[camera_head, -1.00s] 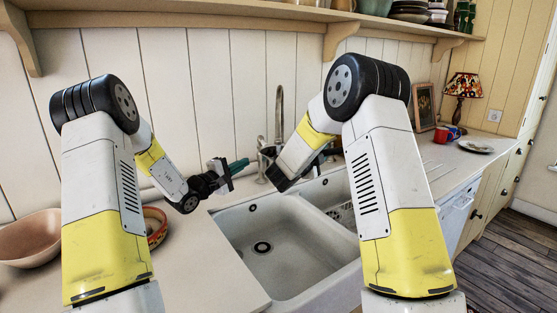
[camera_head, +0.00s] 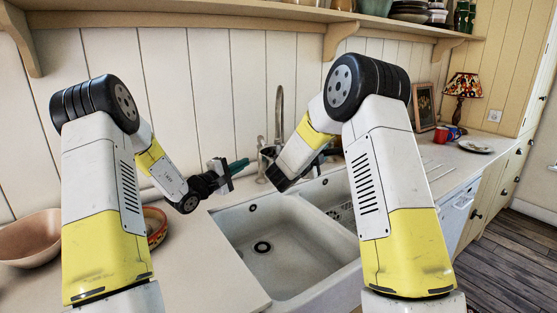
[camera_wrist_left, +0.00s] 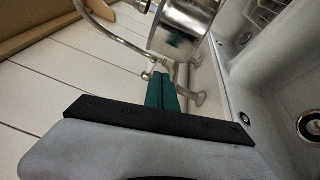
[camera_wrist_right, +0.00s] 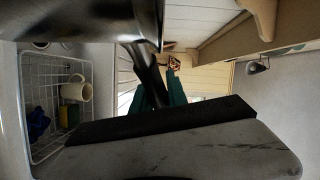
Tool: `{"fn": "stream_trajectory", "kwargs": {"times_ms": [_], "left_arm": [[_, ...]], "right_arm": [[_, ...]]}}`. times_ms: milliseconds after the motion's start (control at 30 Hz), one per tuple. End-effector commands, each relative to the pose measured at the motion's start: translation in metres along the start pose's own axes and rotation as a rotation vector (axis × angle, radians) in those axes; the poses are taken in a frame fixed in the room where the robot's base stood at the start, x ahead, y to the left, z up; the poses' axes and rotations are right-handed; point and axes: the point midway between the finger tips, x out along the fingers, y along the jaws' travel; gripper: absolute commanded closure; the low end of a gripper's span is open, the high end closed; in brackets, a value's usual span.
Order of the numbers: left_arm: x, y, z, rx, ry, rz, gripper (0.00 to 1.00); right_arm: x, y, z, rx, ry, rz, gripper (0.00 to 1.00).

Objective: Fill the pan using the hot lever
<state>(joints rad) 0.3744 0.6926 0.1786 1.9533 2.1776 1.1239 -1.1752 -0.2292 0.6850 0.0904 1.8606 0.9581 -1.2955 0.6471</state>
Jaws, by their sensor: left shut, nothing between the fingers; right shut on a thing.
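The metal pan (camera_wrist_left: 182,28) is held at the tap, in front of the wall, and shows close up in the left wrist view. It also shows at the top left of the right wrist view (camera_wrist_right: 85,20). My right gripper (camera_wrist_right: 163,92) is shut on its dark handle (camera_wrist_right: 148,75). In the head view my right fingers are mostly hidden by the wrist. The tall curved tap (camera_head: 280,112) rises behind the sink. My left gripper (camera_head: 240,165) is shut and empty, its teal fingertips (camera_wrist_left: 160,88) close to the tap's metal fittings. I cannot tell whether they touch the hot lever.
The white double sink (camera_head: 262,248) lies below, its visible left basin empty. A wire rack (camera_wrist_right: 55,95) holds a cream mug (camera_wrist_right: 76,91) and sponges. Bowls (camera_head: 30,238) stand on the left counter. A shelf (camera_head: 200,10) runs above. A red mug (camera_head: 440,134) stands at right.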

Motion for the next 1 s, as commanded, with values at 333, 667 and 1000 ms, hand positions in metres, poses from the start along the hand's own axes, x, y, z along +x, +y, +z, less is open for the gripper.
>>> {"fn": "stream_trajectory", "kwargs": {"times_ms": [333, 667, 1000], "left_arm": [[0.0, 0.0, 0.0, 0.0, 0.0, 0.0, 1.0], [0.0, 0.0, 0.0, 0.0, 0.0, 0.0, 1.0], [0.0, 0.0, 0.0, 0.0, 0.0, 0.0, 1.0]], "right_arm": [[0.0, -0.002, 0.0, 0.004, 0.001, -0.003, 1.0], [0.0, -0.002, 0.0, 0.004, 0.001, -0.003, 1.0], [-0.005, 0.007, -0.035, 0.003, 0.004, -0.003, 1.0]]}}
